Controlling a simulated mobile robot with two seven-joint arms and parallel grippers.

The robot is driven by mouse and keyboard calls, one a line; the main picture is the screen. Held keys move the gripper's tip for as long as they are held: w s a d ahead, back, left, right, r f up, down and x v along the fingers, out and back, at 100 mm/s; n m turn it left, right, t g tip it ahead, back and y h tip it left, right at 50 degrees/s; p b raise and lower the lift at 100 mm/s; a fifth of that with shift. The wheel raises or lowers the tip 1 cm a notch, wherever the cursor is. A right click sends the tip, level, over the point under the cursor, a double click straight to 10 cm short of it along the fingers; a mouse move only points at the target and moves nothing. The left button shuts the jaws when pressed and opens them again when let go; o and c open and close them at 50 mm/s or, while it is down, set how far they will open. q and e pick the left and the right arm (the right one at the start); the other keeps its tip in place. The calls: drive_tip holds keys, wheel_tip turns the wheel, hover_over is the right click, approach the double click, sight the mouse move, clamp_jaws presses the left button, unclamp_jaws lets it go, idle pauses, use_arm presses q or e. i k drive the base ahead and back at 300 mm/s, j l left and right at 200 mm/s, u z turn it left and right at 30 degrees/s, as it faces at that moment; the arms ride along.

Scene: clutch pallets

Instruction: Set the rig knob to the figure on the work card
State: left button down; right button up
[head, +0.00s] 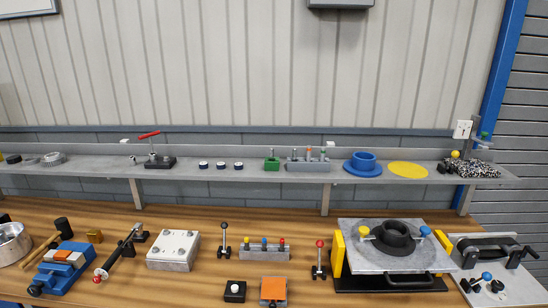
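Neither of my grippers is in view. I cannot tell for certain which item is the rig knob. A grey plate rig (365,260) with a black ring (396,236) stands at the right of the bench. A yellow knob (364,231) and a blue knob (425,231) sit beside the ring. A black block (235,292) with a round white knob stands at the front middle. A small white card (463,129) stands at the right end of the shelf; it may be the work card, and its marking is too small to read.
A grey shelf (310,178) runs behind the wooden bench (110,212). It carries a blue flanged ring (363,164) and a yellow disc (408,170). A blue vise (62,268) and a white-topped block (174,250) stand at the left. A handled plate (520,285) lies at the far right.

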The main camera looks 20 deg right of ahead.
sight(497, 285)
drive_tip(key=k+l+z, duration=0.1)
drive_tip(key=l+z, duration=0.2)
drive_tip(key=l, duration=0.75)
drive_tip(key=l+z, duration=0.25)
drive_tip(key=l, duration=0.85)
